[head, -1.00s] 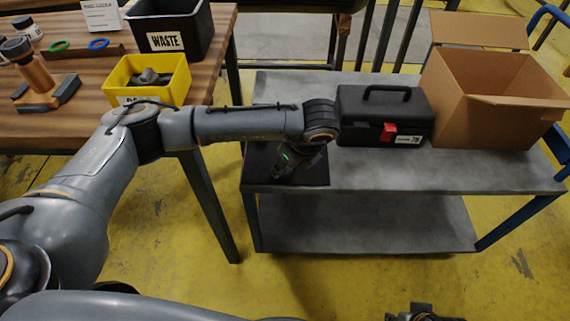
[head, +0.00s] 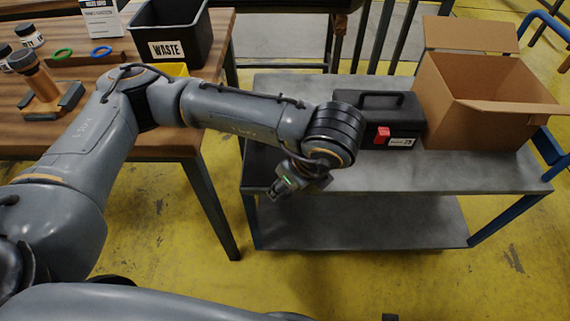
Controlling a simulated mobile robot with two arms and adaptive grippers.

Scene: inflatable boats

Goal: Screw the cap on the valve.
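No part is clearly identifiable as the valve or its cap. A tan upright cylinder with a dark top (head: 38,82) stands in a dark-jawed holder on the wooden table at the left; it may be the valve. My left gripper (head: 277,190) hangs by the cart's front edge, well right of the table. It is small, dark and angled, so its finger opening and any held thing cannot be made out. Only a tiny dark tip, seemingly my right gripper (head: 390,317), shows at the bottom edge.
The wooden table (head: 120,142) carries a black WASTE bin (head: 180,48), a yellow bin (head: 177,69) mostly behind my arm, green and blue rings, and small jars. The grey cart (head: 440,172) holds a black toolbox (head: 402,115) and an open cardboard box (head: 478,125). A floor gap separates them.

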